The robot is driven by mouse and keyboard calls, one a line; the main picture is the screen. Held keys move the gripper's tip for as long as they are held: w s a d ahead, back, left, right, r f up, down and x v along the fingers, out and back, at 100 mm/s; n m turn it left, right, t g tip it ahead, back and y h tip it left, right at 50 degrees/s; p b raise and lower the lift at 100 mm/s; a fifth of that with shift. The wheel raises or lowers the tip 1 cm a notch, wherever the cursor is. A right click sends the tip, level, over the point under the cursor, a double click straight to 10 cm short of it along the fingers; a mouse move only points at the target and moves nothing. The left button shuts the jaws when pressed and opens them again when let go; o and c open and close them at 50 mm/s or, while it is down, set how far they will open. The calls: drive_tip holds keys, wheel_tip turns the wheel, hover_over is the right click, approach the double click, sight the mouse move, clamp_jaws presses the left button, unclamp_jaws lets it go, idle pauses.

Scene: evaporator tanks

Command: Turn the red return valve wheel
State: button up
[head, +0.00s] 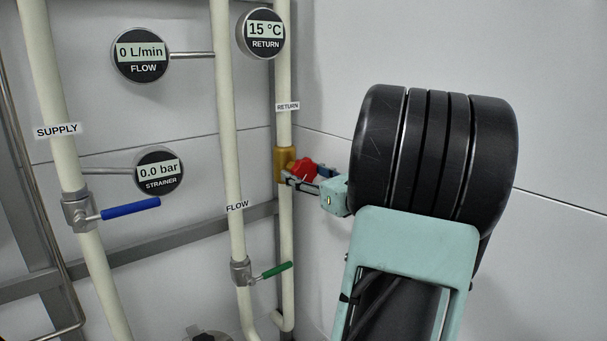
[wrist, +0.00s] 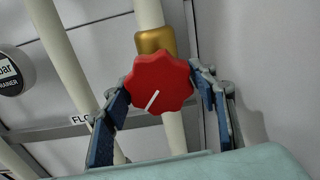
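The red return valve wheel (wrist: 158,84) is a lobed knob with a white pointer line aimed down and slightly left. It sits in front of a brass valve body (wrist: 155,40) on the return pipe. In the head view the red wheel (head: 304,168) is partly hidden by my gripper (head: 308,179). In the wrist view my gripper (wrist: 160,86) has its blue-padded fingers spread wide, one on each side of the wheel. The fingertips are very close to the wheel's left and right edges. I cannot tell whether they touch it.
The supply pipe (head: 66,160) has a blue lever (head: 131,208), and the flow pipe (head: 230,130) has a green lever (head: 276,270). Dials read 0 L/min (head: 140,55), 15 °C (head: 262,33) and 0.0 bar (head: 159,170). A bare wall stands close on the right.

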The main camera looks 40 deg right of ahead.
drive_tip(key=c, duration=0.7)
drive_tip(key=m+p, duration=0.2)
drive_tip(key=p, duration=0.1)
drive_tip(key=shift+a+r, duration=0.1)
drive_tip(key=shift+r, duration=0.15)
drive_tip(key=shift+m+p, duration=0.7)
drive_tip(key=shift+m, duration=0.3)
drive_tip(key=shift+f+m, duration=0.25)
drive_tip(key=shift+m, duration=0.15)
drive_tip(key=o, duration=1.2)
drive_tip(key=s, duration=0.4)
drive_tip(key=s+a, duration=0.1)
drive_tip(key=s, duration=0.7)
drive_tip(key=shift+a, duration=0.15)
